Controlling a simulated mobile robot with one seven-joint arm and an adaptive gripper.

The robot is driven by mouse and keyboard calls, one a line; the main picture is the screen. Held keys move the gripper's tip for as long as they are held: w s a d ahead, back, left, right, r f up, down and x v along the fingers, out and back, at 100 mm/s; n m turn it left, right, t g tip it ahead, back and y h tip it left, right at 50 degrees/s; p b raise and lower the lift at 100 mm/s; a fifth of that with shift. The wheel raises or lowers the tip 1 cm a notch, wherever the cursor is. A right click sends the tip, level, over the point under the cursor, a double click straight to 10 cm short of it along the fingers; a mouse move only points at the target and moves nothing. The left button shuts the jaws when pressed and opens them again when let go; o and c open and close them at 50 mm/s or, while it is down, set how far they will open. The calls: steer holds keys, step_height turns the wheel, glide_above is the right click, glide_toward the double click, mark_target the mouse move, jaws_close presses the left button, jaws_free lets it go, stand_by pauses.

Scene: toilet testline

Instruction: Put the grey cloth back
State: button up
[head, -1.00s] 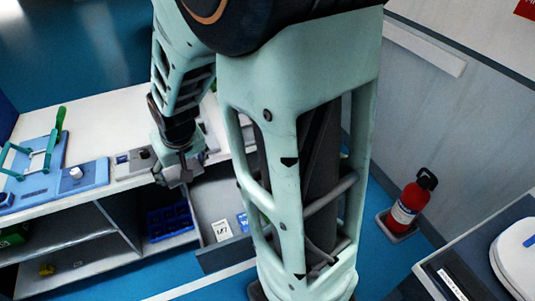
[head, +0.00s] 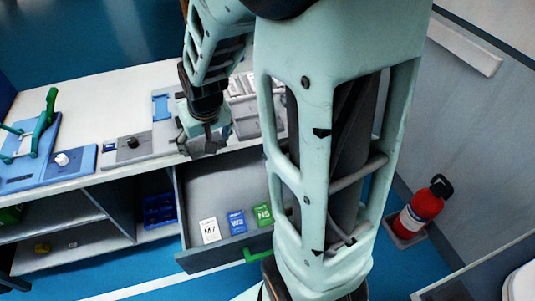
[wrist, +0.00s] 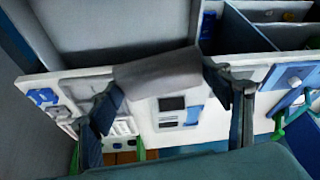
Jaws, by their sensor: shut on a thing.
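My gripper (wrist: 165,95) is shut on the grey cloth (wrist: 158,72), which spans between its two fingers in the wrist view. In the head view my gripper (head: 203,146) is over the front edge of the white bench, just above the back left of the open grey drawer. The cloth is hard to tell from the fingers there. In the wrist view the cloth hangs in front of the bench edge and the drawer's grey inside (wrist: 120,25); I cannot tell whether it touches either.
The open drawer (head: 200,185) holds a white, a blue and a green card (head: 263,216). A blue panel with a white knob (head: 80,160) and a grey panel with a black knob (head: 130,146) lie on the bench (head: 110,95). A red extinguisher (head: 420,208) stands at right.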

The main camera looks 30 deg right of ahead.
steer(key=s+d+f+m+b, duration=0.1)
steer(key=d+f+b, duration=0.3)
steer(key=f+b, duration=0.4)
steer(key=s+d+f+m+h+b, duration=0.1)
steer(key=d+f+b, duration=0.4)
steer(key=f+b, duration=0.3)
steer(key=s+d+f+b, duration=0.1)
steer(key=d+f+b, duration=0.3)
steer(key=f+b, duration=0.4)
steer(key=d+f+b, duration=0.1)
steer(key=d+f, duration=0.2)
steer(key=d, duration=0.1)
steer(key=w+d+f+b, duration=0.1)
steer(key=d+f, duration=0.2)
steer(key=d, duration=0.2)
steer(key=w+d+f+b, duration=0.1)
steer(key=d+f+b, duration=0.1)
steer(key=d+f, duration=0.1)
steer(key=shift+w+d+f, duration=0.15)
steer(key=shift+d+f, duration=0.05)
steer(key=shift+d, duration=0.55)
steer(key=shift+d+f, duration=0.2)
steer(key=shift+f, duration=0.05)
steer(key=shift+d+f+m+b, duration=0.15)
steer(key=shift+f+b, duration=0.2)
steer(key=shift+f, duration=0.45)
steer(key=shift+f+m+b, duration=0.15)
steer(key=shift+f+b, duration=0.2)
steer(key=shift+f, duration=0.45)
